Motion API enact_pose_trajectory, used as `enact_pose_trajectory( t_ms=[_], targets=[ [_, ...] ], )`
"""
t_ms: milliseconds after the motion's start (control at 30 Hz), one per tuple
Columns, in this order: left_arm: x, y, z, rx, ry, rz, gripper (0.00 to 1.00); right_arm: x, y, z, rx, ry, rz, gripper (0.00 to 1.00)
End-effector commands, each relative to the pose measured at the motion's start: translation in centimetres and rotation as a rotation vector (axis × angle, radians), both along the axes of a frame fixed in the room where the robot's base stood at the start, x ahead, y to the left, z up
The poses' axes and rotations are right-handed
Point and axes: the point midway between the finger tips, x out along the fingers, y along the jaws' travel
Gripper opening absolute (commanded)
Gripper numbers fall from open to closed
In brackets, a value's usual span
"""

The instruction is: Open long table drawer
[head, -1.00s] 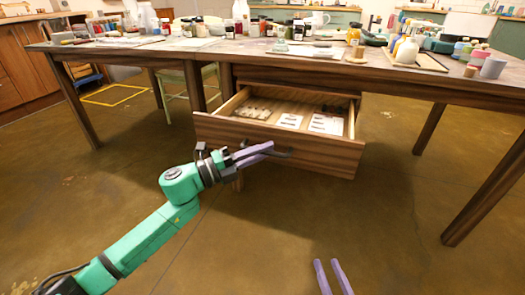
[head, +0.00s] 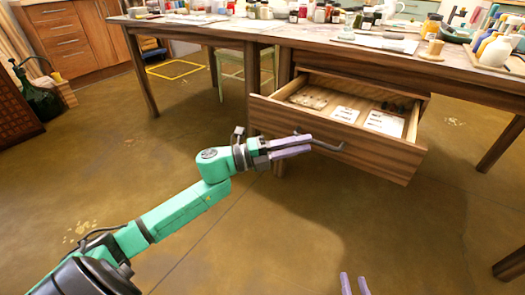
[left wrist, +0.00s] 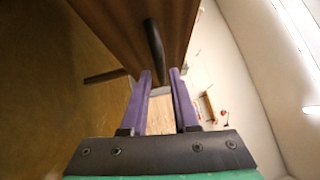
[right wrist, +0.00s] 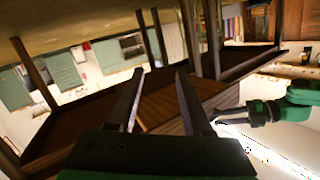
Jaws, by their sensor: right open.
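The long table (head: 225,33) has a wooden drawer (head: 330,137) pulled out, with flat cards and small items lying inside. A dark bar handle (head: 330,147) is on the drawer's front. My left gripper (head: 311,143) is at the handle's left part in the head view. In the left wrist view its two purple fingers (left wrist: 160,72) stand apart, with the handle (left wrist: 153,45) just ahead and its lower end between the tips. Whether they touch the bar is unclear. My right gripper (head: 353,275) is open and empty, low in front of the drawer; its spread fingers also show in the right wrist view (right wrist: 160,72).
Jars and bottles crowd the tabletop, including white bottles (head: 495,50) at the right. A green chair (head: 232,75) stands behind the table. A dark green jug (head: 38,98) is at the far left. The floor in front is clear.

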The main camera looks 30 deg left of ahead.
Motion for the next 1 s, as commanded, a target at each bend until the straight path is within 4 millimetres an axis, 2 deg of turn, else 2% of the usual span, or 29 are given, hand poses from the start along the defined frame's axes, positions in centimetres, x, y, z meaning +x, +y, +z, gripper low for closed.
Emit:
enact_pose_trajectory(
  t_ms=[100, 200, 300, 400, 600, 1000],
  targets=[
    [-1.0, 1.1, -0.2, 0.002, 0.003, 0.000, 0.28, -2.1, 0.0, -2.6, -0.016, 0.085, 0.017, 0.50],
    [-2.0, 2.3, -0.4, 0.001, 0.005, 0.001, 0.28, -3.6, 0.1, -4.1, -0.025, 0.143, 0.026, 0.50],
    [-3.7, 4.2, -0.6, 0.002, 0.006, 0.001, 0.28, -5.2, 0.2, -5.2, -0.034, 0.203, 0.038, 0.50],
    [-5.3, 6.1, -0.9, 0.001, 0.005, 0.002, 0.28, -6.2, 0.3, -5.4, -0.044, 0.239, 0.048, 0.50],
    [-7.0, 8.0, -1.4, 0.001, 0.001, 0.000, 0.28, -5.6, 0.3, -4.0, -0.045, 0.228, 0.055, 0.50],
    [-7.0, 8.1, -1.4, 0.001, -0.001, -0.001, 0.28, -5.3, 0.2, -3.8, -0.045, 0.219, 0.051, 0.50]
  ],
)
